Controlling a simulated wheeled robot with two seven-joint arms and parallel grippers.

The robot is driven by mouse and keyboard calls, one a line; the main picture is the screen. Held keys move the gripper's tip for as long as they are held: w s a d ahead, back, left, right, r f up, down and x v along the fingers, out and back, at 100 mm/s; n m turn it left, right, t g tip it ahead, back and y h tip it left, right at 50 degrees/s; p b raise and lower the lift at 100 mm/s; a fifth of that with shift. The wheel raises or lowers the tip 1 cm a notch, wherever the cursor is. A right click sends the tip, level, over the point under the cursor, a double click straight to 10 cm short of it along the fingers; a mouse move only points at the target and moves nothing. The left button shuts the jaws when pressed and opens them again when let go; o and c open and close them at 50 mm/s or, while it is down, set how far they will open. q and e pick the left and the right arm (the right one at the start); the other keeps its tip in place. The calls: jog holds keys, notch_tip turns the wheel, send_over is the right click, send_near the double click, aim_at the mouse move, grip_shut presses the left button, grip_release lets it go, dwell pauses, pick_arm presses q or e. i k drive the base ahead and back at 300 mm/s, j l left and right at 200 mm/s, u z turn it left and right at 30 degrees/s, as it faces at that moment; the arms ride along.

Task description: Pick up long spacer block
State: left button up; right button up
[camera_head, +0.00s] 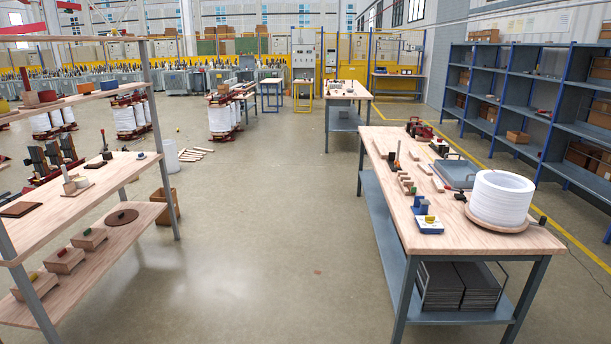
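Several small pale wooden blocks lie on the wooden-topped workbench (470,243) at the right. One group of blocks (405,183) sits near its left edge, and a separate wooden block (437,184) lies to the right of that group. Another block (425,168) lies a little farther back. They are too small for me to tell which is the long spacer block. Neither of my grippers shows in the head view.
A white coil (502,198) stands on the bench, with a blue-and-white device (429,224) nearby and a grey tray (456,173) behind. A wooden shelf rack (75,215) holds parts at the left. Open floor (270,220) lies between. Blue shelving (530,115) stands at the far right.

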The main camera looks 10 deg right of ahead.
aim_at(438, 186)
jog(key=i+z, duration=0.1)
jog(key=i, duration=1.65)
jog(key=i+z, duration=0.2)
jog(key=i, duration=0.3)
jog(key=i+j+z, duration=0.25)
jog(key=i, duration=0.2)
jog(key=i+z, duration=0.3)
jog(key=z, duration=0.15)
jog(key=i+z, duration=0.4)
jog(key=i+j+z, duration=0.15)
jog(key=z, duration=0.3)
jog(key=i, duration=0.05)
